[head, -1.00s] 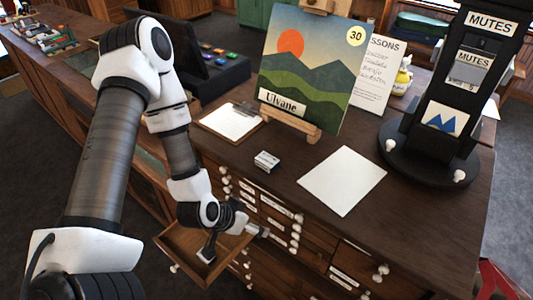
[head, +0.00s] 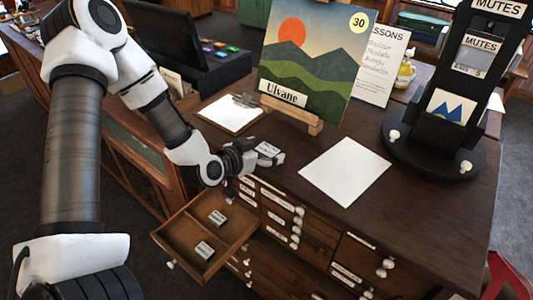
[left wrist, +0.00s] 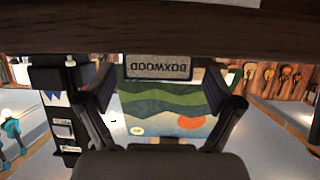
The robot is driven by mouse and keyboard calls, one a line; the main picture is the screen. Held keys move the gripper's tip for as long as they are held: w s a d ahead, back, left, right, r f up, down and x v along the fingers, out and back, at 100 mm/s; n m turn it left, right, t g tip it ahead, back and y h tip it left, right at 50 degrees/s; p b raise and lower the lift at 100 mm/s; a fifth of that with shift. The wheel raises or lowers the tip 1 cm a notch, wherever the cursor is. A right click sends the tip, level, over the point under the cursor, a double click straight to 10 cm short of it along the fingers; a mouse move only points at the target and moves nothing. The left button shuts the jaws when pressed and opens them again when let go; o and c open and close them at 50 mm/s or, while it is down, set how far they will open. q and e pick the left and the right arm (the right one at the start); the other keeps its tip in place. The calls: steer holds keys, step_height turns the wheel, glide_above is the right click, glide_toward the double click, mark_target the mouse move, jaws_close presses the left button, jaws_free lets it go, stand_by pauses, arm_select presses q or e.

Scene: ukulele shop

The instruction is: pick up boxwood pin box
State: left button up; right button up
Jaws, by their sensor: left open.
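The boxwood pin box (head: 269,152) is a small grey box on the dark counter top, near its front edge. In the left wrist view, which is upside down, its label (left wrist: 158,66) reads BOXWOOD. My left gripper (head: 257,156) is at the front side of the box, low over the counter edge. In the left wrist view the open fingers (left wrist: 160,88) stand to either side of the label, with the box between or just beyond their tips; I cannot tell whether they touch it. My right gripper is not in view.
An open drawer (head: 178,242) below holds two similar small boxes (head: 217,217). On the counter are a clipboard (head: 229,113), a white sheet (head: 345,172), the Ulvane picture (head: 311,65) on an easel, and a black mutes stand (head: 442,110). Counter between box and sheet is clear.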

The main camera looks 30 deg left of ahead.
arm_select(q)
steer(key=shift+w+d+f, duration=0.25)
steer(key=shift+w+f, duration=0.05)
steer(key=shift+w, duration=0.35)
steer(key=shift+s+a+r, duration=0.1)
steer(key=shift+s+a, duration=0.05)
steer(key=shift+s, duration=0.05)
steer(key=c, duration=1)
steer(key=shift+c, duration=0.2)
steer(key=shift+w, duration=0.1)
